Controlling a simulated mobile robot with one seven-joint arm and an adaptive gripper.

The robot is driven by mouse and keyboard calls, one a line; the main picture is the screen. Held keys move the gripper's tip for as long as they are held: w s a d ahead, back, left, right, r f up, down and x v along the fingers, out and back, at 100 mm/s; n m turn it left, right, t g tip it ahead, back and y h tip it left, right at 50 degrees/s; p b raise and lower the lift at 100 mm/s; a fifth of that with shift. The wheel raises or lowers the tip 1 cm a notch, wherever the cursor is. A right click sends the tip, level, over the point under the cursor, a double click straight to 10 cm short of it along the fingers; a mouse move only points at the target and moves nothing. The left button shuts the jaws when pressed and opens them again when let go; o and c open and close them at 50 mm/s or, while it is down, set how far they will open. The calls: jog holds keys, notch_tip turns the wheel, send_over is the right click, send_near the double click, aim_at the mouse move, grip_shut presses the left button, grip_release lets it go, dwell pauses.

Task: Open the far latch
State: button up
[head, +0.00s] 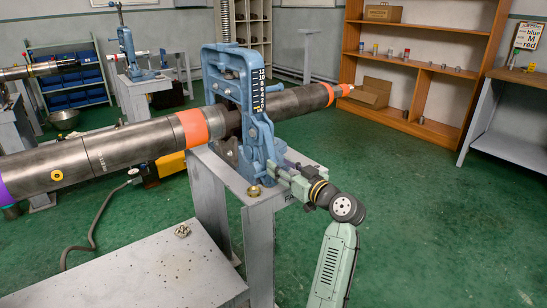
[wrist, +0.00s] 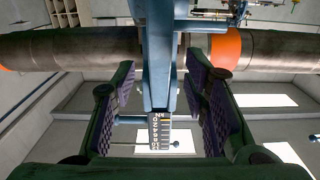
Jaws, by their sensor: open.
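A blue pipe vise (head: 228,85) stands on a grey stand (head: 235,200) and surrounds a long dark pipe (head: 130,150) with orange bands. A curved blue latch-like part (head: 262,138) sits on its right side below the number scale; I cannot tell for certain which part is the far latch. My gripper (head: 284,170) is beside the vise's lower right side, just below the pipe. In the wrist view my gripper (wrist: 160,80) is open, its purple-padded fingers on either side of a blue upright bar (wrist: 160,60), with gaps visible. Contact cannot be seen.
The pipe (wrist: 70,50) crosses the wrist view beyond the fingertips. A second blue vise (head: 130,55) stands far left by a shelf of blue bins (head: 75,85). A wooden shelf (head: 425,75) stands at the back right. A grey bench (head: 140,270) is front left; green floor is clear on the right.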

aim_at(272, 159)
jog(key=shift+p+x, duration=0.45)
jog(key=shift+x, duration=2.25)
jog(key=shift+c, duration=0.5)
grip_shut()
